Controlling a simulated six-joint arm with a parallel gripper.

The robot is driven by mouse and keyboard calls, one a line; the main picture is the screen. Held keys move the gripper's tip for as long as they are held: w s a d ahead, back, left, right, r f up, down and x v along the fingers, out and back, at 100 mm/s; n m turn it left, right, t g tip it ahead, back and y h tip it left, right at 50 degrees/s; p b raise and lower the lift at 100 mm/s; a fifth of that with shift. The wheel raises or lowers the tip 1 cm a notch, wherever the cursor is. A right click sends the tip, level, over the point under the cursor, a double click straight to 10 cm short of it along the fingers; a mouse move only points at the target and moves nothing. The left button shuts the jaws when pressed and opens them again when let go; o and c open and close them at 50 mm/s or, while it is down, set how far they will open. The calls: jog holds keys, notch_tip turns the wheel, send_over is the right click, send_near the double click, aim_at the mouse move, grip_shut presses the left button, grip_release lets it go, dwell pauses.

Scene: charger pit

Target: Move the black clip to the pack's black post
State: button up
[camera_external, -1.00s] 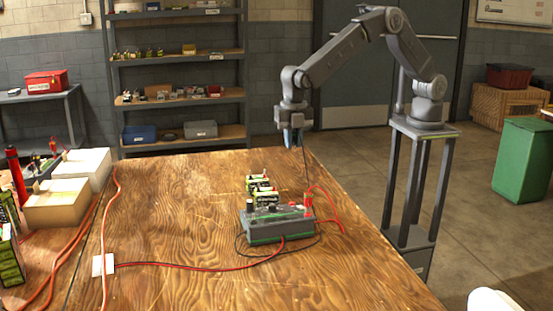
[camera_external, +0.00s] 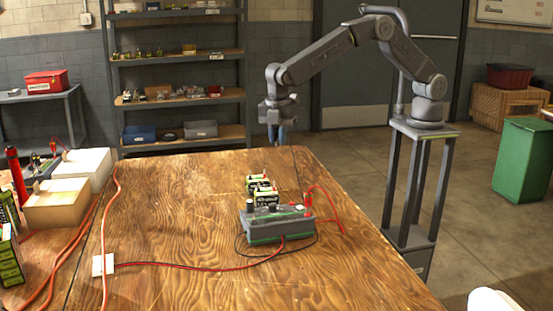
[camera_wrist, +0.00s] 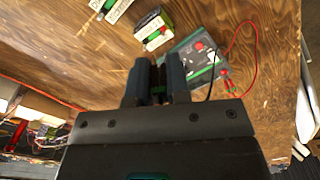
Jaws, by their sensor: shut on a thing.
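My gripper (camera_external: 276,136) is above the far part of the wooden table, behind the charger and the packs. In the wrist view my gripper (camera_wrist: 157,72) is shut on the black clip (camera_wrist: 158,91), which shows dark between the two fingers. A thin black lead (camera_wrist: 212,84) runs beside the gripper towards the charger.
The grey charger (camera_external: 262,237) sits mid-table, its cord running left to a white plate (camera_external: 103,265). Pale boxes (camera_external: 60,206) and orange cords fill the left side. The table around the packs is mostly clear. Shelves stand behind.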

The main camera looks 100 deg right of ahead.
jog(key=shift+w+d+f+m, duration=0.6)
jog(key=shift+w+d+m, duration=0.55)
jog(key=shift+m, duration=0.8)
jog(key=shift+w+d+f+m, duration=0.55)
jog(key=shift+w+d+m, duration=0.5)
jog(key=shift+m, duration=0.95)
jog(key=shift+w+d+f+m, duration=0.6)
jog(key=shift+w+d+m, duration=0.3)
jog(key=shift+w+m, duration=0.75)
jog(key=shift+s+f+m, duration=0.15)
jog(key=shift+s+m, duration=0.15)
jog(key=shift+f, duration=3.4)
jog(key=shift+f, duration=0.2)
jog(key=o, duration=0.8)
jog(key=shift+o, duration=1.1)
